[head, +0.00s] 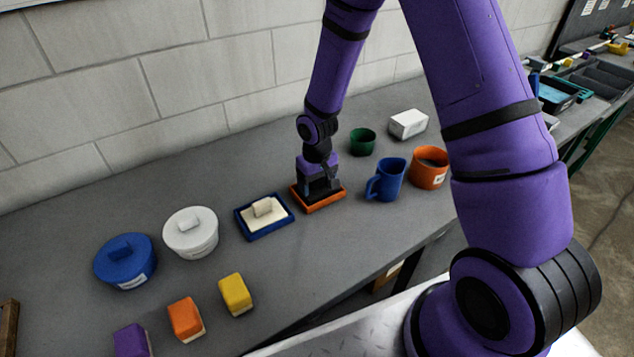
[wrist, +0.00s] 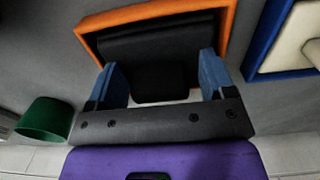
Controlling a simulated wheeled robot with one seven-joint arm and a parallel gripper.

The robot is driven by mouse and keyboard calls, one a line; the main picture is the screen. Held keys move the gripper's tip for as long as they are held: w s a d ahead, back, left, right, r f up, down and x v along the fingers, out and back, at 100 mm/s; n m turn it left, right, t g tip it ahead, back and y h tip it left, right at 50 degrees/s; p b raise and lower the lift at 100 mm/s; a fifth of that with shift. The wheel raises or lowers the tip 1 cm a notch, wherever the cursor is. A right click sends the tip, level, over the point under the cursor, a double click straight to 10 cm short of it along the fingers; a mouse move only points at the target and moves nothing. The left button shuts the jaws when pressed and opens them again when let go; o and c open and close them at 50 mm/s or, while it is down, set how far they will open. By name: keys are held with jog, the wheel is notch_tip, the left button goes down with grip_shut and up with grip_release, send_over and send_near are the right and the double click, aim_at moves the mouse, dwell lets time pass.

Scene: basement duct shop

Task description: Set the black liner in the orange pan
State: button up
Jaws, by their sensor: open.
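The orange pan (head: 325,206) lies on the grey bench below my gripper (head: 319,188). In the wrist view, the orange pan's rim (wrist: 160,12) runs around the black liner (wrist: 150,45), which appears to lie inside it. The liner's raised black grip block (wrist: 160,78) is between my gripper's two blue-grey fingers (wrist: 161,72). The fingers are open, with gaps visible beside the block. The gripper hides the near side of the pan, so I cannot tell whether the liner sits fully flat there.
Left of the pan is a blue tray (head: 246,232) with a cream liner (head: 262,214). White (head: 191,234) and blue (head: 124,264) lidded tubs stand further left. A green cup (head: 362,141), blue mug (head: 387,180) and orange mug (head: 428,170) stand close on the right.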

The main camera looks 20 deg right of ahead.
jog(key=s+d+r+t, duration=0.1)
jog(key=s+r, duration=0.1)
jog(key=r, duration=1)
jog(key=s+d+r, duration=0.2)
jog(key=r, duration=1)
jog(key=s+d+r+m+t, duration=0.1)
jog(key=s+d+r+t, duration=0.1)
jog(key=s+r, duration=0.5)
jog(key=s+d+r+m+t, duration=0.1)
jog(key=s+r, duration=0.7)
jog(key=s, duration=0.8)
jog(key=shift+d+t, duration=0.45)
jog(key=shift+t, duration=0.15)
